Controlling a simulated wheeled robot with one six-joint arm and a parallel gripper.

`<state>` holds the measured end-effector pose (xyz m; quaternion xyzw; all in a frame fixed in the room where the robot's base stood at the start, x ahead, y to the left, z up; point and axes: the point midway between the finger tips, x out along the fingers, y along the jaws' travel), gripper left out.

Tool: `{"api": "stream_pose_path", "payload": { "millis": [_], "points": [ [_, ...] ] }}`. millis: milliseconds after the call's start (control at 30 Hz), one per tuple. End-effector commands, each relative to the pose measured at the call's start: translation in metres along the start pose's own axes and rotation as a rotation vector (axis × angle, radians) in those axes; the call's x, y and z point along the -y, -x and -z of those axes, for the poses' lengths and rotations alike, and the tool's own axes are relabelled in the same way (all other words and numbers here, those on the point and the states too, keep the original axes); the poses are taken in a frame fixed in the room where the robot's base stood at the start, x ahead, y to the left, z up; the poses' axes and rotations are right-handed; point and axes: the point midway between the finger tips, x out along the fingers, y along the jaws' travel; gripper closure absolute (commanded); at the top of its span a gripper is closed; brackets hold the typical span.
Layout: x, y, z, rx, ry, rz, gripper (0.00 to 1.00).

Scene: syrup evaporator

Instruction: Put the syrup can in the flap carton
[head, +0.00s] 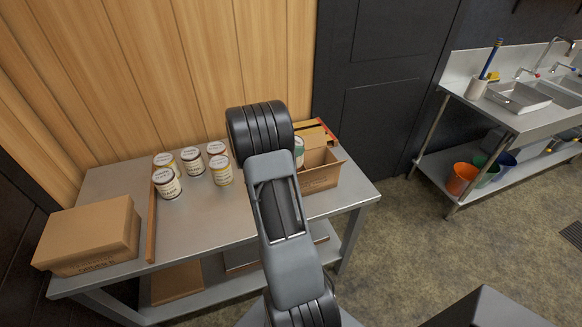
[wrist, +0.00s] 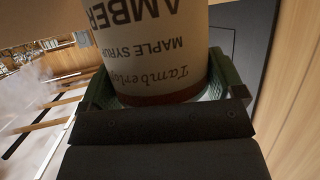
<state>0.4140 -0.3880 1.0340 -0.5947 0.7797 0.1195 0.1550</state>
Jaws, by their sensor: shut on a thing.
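In the wrist view, a cream syrup can (wrist: 155,50) with dark lettering, including "AMBER" and "MAPLE SYRUP", fills the space between the dark green jaws of my gripper (wrist: 158,88). My gripper is shut on it. The open flap carton (head: 320,180) is brown cardboard and stands at the right end of the steel table in the head view. My arm hides its left side and most of my gripper. A sliver of a pale can shows beside my arm at the carton's left; how high it is over the carton, I cannot tell.
Several syrup cans (head: 167,183) stand at the table's back left, right of a wooden strip (head: 151,225). A closed cardboard box (head: 90,238) sits at the left end. The steel table (head: 205,222) is bare in front of the cans. A sink unit (head: 520,120) stands at right.

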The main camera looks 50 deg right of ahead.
Motion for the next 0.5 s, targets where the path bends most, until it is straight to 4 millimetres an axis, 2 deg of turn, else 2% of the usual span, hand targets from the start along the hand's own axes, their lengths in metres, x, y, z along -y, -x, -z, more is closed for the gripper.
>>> {"api": "stream_pose_path", "payload": {
  "millis": [200, 500],
  "points": [
    [0.001, -0.009, -0.022, -0.003, -0.001, 0.001, 0.63],
    [0.001, -0.015, -0.037, -0.003, 0.001, 0.003, 0.63]
  ]
}}
